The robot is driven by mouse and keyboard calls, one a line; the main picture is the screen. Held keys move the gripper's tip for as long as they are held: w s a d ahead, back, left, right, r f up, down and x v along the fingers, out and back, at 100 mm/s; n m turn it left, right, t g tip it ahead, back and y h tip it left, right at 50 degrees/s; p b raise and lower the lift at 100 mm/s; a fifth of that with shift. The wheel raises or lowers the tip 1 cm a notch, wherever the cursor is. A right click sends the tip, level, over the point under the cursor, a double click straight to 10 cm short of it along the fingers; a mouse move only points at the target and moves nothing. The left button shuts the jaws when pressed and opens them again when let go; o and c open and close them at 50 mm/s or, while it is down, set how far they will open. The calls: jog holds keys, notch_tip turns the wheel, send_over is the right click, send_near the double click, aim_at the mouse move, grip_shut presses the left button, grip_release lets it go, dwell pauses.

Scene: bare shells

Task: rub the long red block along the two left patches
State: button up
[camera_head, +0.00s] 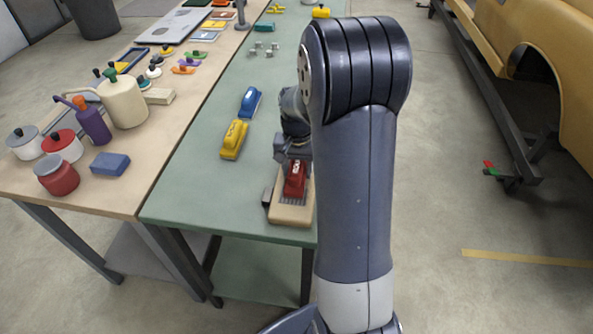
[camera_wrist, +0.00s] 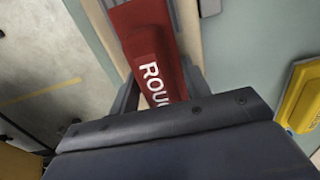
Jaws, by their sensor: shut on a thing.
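The long red block (camera_head: 295,180) is between the fingers of my gripper (camera_head: 296,166) at the near end of the green table. In the wrist view the red block (camera_wrist: 153,62) shows white lettering beginning "ROU", and my gripper (camera_wrist: 160,92) is shut on it with a dark finger on each side. Below it is a beige board (camera_head: 291,216), with a dark ribbed patch (camera_head: 291,199) showing in front of the block. Other patches are hidden by the block and my arm. I cannot tell whether the block touches a patch.
A yellow block (camera_head: 234,139) and a blue block (camera_head: 250,101) lie farther up the green table (camera_head: 190,190). A wooden table (camera_head: 130,195) on the left holds pots, a cream jug (camera_head: 123,103) and a blue block (camera_head: 110,163).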

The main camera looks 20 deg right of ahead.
jog(key=shift+s+a, duration=0.4)
jog(key=shift+s, duration=0.25)
jog(key=shift+s+a, duration=0.4)
jog(key=shift+s, duration=0.2)
jog(key=shift+w+d, duration=0.45)
jog(key=shift+w, duration=0.2)
jog(key=shift+w+d, duration=0.4)
jog(key=shift+w, duration=0.25)
jog(key=shift+s+a+f, duration=0.1)
jog(key=shift+s+a, duration=0.35)
jog(key=shift+s, duration=0.2)
jog(key=shift+s+a+f, duration=0.1)
jog(key=shift+s+a, duration=0.3)
jog(key=shift+s, duration=0.25)
jog(key=shift+w+d+r, duration=0.1)
jog(key=shift+w+d, duration=0.3)
jog(key=shift+w, duration=0.2)
jog(key=shift+w+d+r+p, duration=0.1)
jog(key=shift+w+r+p, duration=0.05)
jog(key=shift+r+p, duration=0.4)
notch_tip(320, 180, up, 6)
jog(key=p, duration=0.4)
jog(key=shift+r+p, duration=0.1)
jog(key=shift+p, duration=0.25)
